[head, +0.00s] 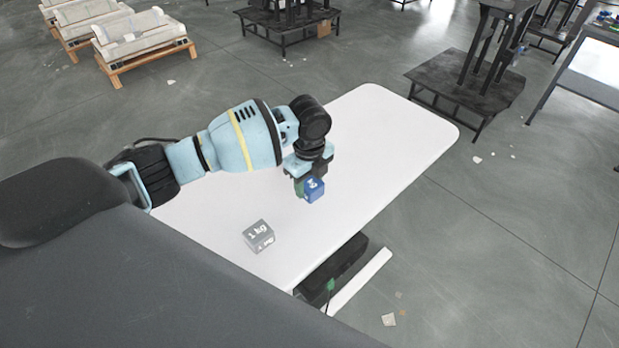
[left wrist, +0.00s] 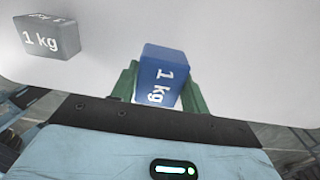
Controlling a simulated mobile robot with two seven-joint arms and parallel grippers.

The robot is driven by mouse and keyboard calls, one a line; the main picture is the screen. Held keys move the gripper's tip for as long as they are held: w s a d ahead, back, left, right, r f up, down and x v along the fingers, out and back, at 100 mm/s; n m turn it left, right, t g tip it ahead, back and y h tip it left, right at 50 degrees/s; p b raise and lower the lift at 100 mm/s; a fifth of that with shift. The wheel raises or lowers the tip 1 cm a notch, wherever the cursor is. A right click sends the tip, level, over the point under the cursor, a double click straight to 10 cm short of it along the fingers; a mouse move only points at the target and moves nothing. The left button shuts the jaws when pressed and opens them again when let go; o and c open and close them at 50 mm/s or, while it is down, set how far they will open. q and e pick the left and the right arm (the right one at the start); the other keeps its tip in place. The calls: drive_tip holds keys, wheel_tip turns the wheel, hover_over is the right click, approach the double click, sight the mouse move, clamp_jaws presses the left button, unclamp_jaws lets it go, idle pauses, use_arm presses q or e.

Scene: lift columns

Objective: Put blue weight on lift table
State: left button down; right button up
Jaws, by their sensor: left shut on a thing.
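The blue weight (head: 314,190) is a small cube with white lettering. In the left wrist view the blue weight (left wrist: 160,76) reads "1 kg" and sits between the green fingers. My left gripper (head: 304,186) is shut on it, over the white lift table (head: 205,215). I cannot tell whether the weight touches the table top or hangs just above it. The left gripper (left wrist: 160,88) also shows at the bottom of the wrist view. My right gripper is not in view.
A grey 1 kg weight (head: 259,236) rests on the table, nearer to me. The far part of the table top is clear. Dark metal stands (head: 465,90) and wooden pallets (head: 145,45) stand on the floor beyond.

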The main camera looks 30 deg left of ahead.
sight(309, 181)
use_arm(q)
drive_tip(key=shift+w+f, duration=0.1)
drive_tip(key=shift+f, duration=2.25)
drive_tip(key=c, duration=0.7)
unclamp_jaws()
drive_tip(key=shift+f, duration=0.2)
wheel_tip(309, 181, up, 12)
drive_tip(key=shift+r+p, duration=0.1)
drive_tip(key=shift+p, duration=0.2)
